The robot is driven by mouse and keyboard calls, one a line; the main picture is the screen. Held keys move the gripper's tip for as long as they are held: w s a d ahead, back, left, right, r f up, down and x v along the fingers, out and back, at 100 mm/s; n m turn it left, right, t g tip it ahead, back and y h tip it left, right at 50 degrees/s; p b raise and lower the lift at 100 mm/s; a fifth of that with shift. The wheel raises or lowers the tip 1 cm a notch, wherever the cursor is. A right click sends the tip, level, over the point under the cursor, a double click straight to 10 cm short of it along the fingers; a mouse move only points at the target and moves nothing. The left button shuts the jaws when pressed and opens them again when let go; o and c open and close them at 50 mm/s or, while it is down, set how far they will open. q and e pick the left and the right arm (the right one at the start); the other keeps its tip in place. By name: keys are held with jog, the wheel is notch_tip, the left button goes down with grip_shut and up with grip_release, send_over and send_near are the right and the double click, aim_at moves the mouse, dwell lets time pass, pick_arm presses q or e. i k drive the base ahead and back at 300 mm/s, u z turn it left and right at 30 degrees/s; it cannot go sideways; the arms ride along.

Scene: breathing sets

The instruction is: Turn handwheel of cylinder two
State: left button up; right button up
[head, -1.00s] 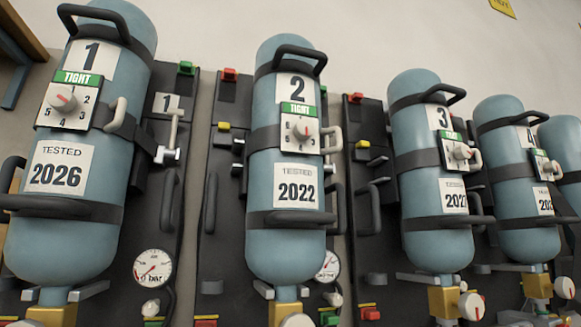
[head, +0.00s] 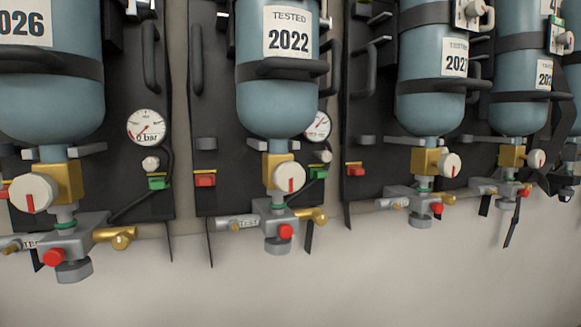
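Cylinder two is the blue cylinder (head: 277,105) left of the middle, with a TESTED 2022 label. Its number plate is above the picture. Below its neck is a brass valve block (head: 270,165). The handwheel of cylinder two (head: 289,176) is a round white knob with a red mark, on the front right of that block. The red mark points about straight down. Nothing touches the handwheel. My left gripper is not in view. A dark angular shape (head: 557,180) at the right edge may be my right gripper; I cannot tell its fingers apart.
Similar cylinders stand on both sides, each with a white handwheel, such as cylinder one's (head: 33,193) and cylinder three's (head: 449,165). A grey fitting (head: 279,222) with a red knob (head: 285,231) sits below. A gauge (head: 318,126) is beside cylinder two. The pale wall below is bare.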

aim_at(289, 176)
jog(key=u, duration=0.05)
jog(key=k, duration=0.5)
jog(key=z, duration=1.7)
jog(key=i, duration=1.35)
jog(key=u, duration=2.95)
